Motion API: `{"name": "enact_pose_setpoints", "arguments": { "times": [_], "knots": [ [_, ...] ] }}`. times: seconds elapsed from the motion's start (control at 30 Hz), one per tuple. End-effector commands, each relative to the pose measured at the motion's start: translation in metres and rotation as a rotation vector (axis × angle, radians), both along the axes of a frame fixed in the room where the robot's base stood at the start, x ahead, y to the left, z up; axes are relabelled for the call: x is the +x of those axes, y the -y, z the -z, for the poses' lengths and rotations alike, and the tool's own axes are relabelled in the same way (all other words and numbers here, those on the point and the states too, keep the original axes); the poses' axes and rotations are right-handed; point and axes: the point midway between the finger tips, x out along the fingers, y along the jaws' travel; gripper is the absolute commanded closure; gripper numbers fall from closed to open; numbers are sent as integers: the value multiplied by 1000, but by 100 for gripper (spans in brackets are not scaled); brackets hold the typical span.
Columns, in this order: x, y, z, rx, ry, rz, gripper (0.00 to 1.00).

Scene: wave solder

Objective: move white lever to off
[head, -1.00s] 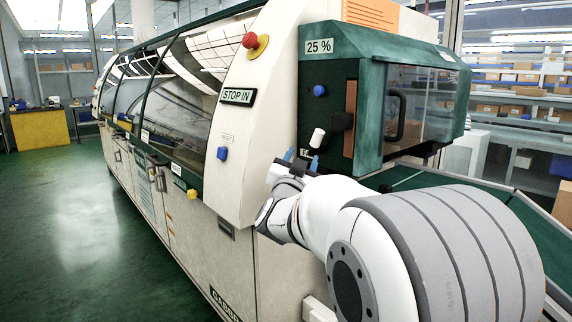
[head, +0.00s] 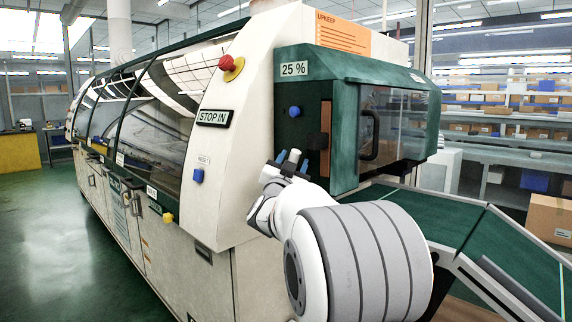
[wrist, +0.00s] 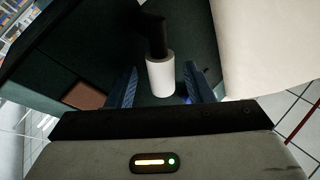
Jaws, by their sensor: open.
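The white lever (head: 294,156) is a white cylindrical grip on a black arm, on the front of the green cabinet (head: 340,180). It points outward to the left and slightly down in the head view. My gripper (head: 292,163) is open, with one blue finger on each side of the grip. In the wrist view the white lever (wrist: 160,76) stands between the blue fingers of my gripper (wrist: 160,87), with visible gaps on both sides. I can read no on or off marking near it.
A blue button (head: 294,112) sits above the lever, and a 25 % label is above that. The cream panel on the left carries a red emergency knob (head: 231,66) and a blue reset button (head: 198,175). A green conveyor (head: 440,215) runs out at the right.

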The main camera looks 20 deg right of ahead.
Motion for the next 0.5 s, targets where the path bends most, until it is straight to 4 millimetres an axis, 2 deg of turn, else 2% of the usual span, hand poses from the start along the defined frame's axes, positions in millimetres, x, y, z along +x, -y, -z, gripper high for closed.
{"name": "enact_pose_setpoints", "arguments": {
  "times": [0.07, 0.5],
  "knots": [
    [0, 0, 0, 0, 0, 0, 54],
    [-1, 1, 1, 1, 0, 1, 90]
  ]
}}
